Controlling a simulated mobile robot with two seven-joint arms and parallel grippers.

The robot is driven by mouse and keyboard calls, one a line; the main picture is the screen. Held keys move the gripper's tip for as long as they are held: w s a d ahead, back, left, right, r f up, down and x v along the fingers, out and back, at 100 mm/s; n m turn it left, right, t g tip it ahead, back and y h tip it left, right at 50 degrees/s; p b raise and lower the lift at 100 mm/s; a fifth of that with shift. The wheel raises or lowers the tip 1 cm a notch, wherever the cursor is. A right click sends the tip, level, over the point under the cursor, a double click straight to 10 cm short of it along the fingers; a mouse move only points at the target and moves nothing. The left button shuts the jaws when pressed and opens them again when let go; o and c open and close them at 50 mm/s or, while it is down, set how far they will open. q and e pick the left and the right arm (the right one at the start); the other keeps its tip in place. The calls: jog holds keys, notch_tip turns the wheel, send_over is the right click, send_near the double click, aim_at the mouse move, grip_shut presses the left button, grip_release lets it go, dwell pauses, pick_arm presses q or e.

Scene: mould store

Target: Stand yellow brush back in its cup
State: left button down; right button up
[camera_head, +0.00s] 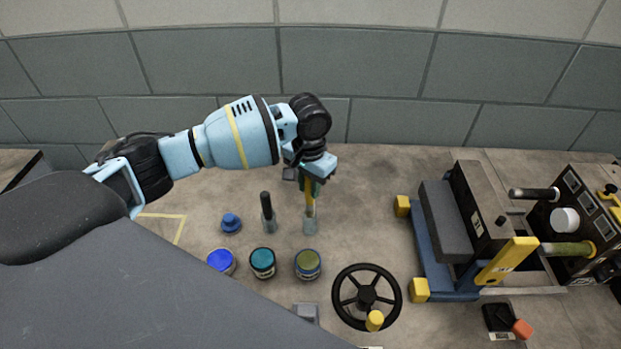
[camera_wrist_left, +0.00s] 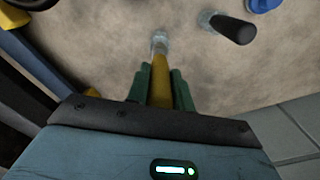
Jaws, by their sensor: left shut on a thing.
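The yellow brush (camera_head: 310,198) hangs about upright below my left gripper (camera_head: 312,183), which is shut on it. In the left wrist view the yellow handle (camera_wrist_left: 161,88) lies between the green fingers (camera_wrist_left: 161,76). Right below is a small grey, see-through cup (camera_head: 310,226), and it also shows in the left wrist view (camera_wrist_left: 159,37). The brush's lower end meets the cup's mouth in both views. I cannot tell how deep it sits inside. My right gripper is not in view.
A similar cup (camera_head: 269,225) with a black-handled tool (camera_head: 265,202) stands close left. Blue (camera_head: 221,261), teal (camera_head: 263,262) and olive (camera_head: 308,264) jars stand in front, with a black handwheel (camera_head: 367,297) nearby. A blue-and-yellow frame (camera_head: 435,255) stands right. A block wall is behind.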

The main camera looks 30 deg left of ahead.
aim_at(309, 197)
pick_arm(q)
jog(key=shift+f+b, duration=0.3)
jog(key=shift+f, duration=1.8)
jog(key=c, duration=1.1)
grip_release()
jog(key=shift+c, duration=0.2)
